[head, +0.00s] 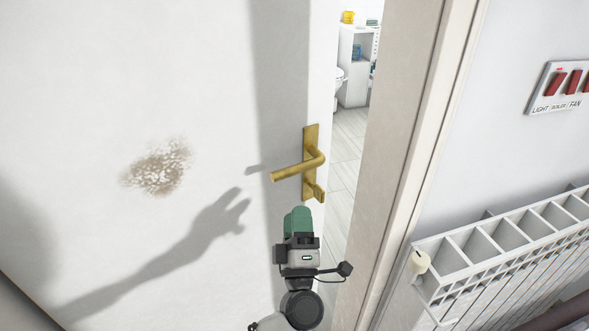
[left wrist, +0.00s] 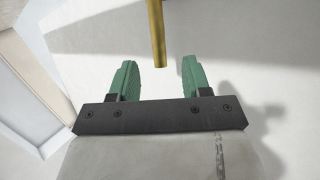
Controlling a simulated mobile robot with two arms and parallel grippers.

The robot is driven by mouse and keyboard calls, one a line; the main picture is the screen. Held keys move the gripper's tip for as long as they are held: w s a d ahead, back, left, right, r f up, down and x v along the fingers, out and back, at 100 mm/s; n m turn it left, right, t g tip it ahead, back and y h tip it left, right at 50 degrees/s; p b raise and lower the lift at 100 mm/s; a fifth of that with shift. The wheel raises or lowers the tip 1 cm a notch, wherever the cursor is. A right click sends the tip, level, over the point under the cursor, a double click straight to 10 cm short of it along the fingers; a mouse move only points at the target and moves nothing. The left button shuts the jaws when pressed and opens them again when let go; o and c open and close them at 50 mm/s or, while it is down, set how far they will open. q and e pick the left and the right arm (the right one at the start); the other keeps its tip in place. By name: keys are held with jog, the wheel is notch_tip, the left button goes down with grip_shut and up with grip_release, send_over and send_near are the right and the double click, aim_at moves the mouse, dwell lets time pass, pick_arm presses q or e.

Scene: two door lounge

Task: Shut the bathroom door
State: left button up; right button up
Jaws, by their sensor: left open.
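The white bathroom door (head: 215,90) stands ajar, with a gap at its right edge that shows the bathroom floor (head: 346,150). Its brass lever handle (head: 298,170) points left from a brass plate. My left gripper (head: 298,212) is just below the handle in the head view, with green fingers. In the left wrist view the fingers (left wrist: 158,75) are apart and empty, and the end of the brass lever (left wrist: 157,40) shows beyond and between them. I cannot tell whether they touch it. My right gripper is not in view.
The door frame (head: 415,150) stands right of the gap. A white radiator (head: 510,260) with a slatted top and a red switch panel (head: 560,88) are on the wall at the right. White shelves (head: 355,75) and part of a toilet show inside the bathroom.

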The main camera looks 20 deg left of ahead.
aim_at(293, 171)
pick_arm(q)
jog(key=w+r, duration=0.1)
jog(key=w+a+r+p, duration=0.1)
jog(key=r, duration=0.1)
jog(key=shift+w+a, duration=0.2)
jog(key=x, duration=0.1)
jog(key=p+x, duration=0.1)
jog(key=x, duration=0.3)
jog(key=shift+w+a+f, duration=0.1)
jog(key=shift+w+f, duration=0.05)
jog(key=shift+w, duration=0.25)
jog(key=shift+w+a+r+p, duration=0.15)
jog(key=shift+w+r+p, duration=0.15)
jog(key=shift+w, duration=0.1)
jog(key=shift+f, duration=0.1)
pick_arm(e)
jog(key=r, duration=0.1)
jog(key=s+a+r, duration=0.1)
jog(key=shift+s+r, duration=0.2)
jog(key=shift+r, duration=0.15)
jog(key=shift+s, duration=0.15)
pick_arm(q)
jog(key=shift+c, duration=0.7)
grip_shut()
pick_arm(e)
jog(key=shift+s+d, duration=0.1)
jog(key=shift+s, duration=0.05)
